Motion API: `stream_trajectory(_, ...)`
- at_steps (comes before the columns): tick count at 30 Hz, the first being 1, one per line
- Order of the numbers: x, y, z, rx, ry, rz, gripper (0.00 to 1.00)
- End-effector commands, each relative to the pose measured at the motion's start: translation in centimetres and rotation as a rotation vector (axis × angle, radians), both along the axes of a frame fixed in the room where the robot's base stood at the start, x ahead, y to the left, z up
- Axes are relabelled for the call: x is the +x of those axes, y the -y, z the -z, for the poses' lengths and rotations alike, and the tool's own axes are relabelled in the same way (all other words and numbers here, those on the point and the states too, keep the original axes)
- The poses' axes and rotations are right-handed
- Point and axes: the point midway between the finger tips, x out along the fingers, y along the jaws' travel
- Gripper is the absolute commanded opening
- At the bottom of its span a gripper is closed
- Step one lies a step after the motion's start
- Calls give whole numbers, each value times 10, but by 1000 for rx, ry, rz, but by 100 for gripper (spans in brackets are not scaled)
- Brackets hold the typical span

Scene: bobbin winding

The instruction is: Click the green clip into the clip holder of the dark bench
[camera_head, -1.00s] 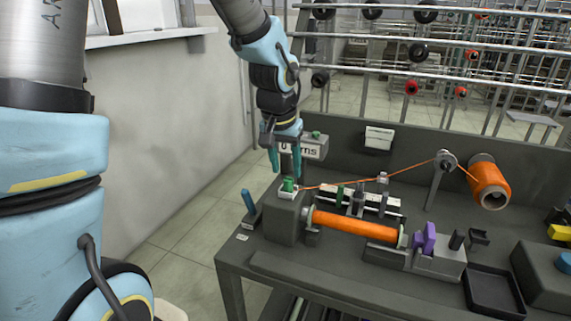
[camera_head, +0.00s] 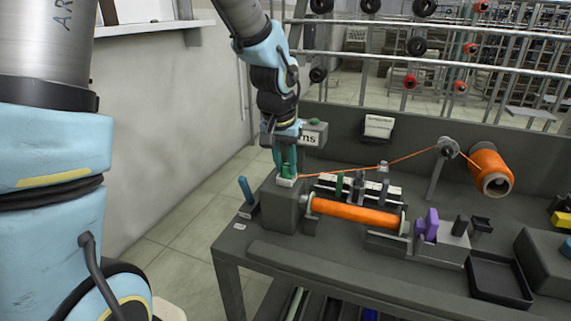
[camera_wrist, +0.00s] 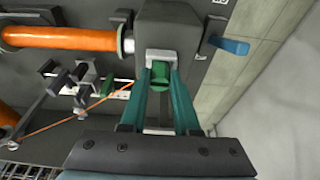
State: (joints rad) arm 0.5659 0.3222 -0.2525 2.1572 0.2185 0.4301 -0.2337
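The green clip (camera_head: 287,172) stands upright at a small white holder (camera_head: 286,181) on top of a dark block at the left end of the dark bench (camera_head: 330,262). My gripper (camera_head: 286,166) points down over it, one teal finger on each side. In the wrist view, the fingers (camera_wrist: 161,88) close in on the clip (camera_wrist: 160,74) with no clear gap, and the pale holder (camera_wrist: 161,55) shows around it. The fingers hide part of the clip, and I cannot tell how deep it sits.
An orange thread (camera_head: 400,156) runs from the clip to a pulley and the orange spool (camera_head: 491,172). An orange bobbin (camera_head: 355,214) lies just right of the block. A blue lever (camera_head: 246,190) stands to its left. A black tray (camera_head: 499,280) is at the front right.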

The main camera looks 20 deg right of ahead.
Motion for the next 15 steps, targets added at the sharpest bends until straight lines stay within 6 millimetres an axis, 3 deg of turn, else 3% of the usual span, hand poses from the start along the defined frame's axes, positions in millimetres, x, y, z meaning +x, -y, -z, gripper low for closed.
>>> stream_trajectory(6,0,0,0,0,0,0,0)
stream_trajectory(15,0,0,-7,-1,1,0,0)
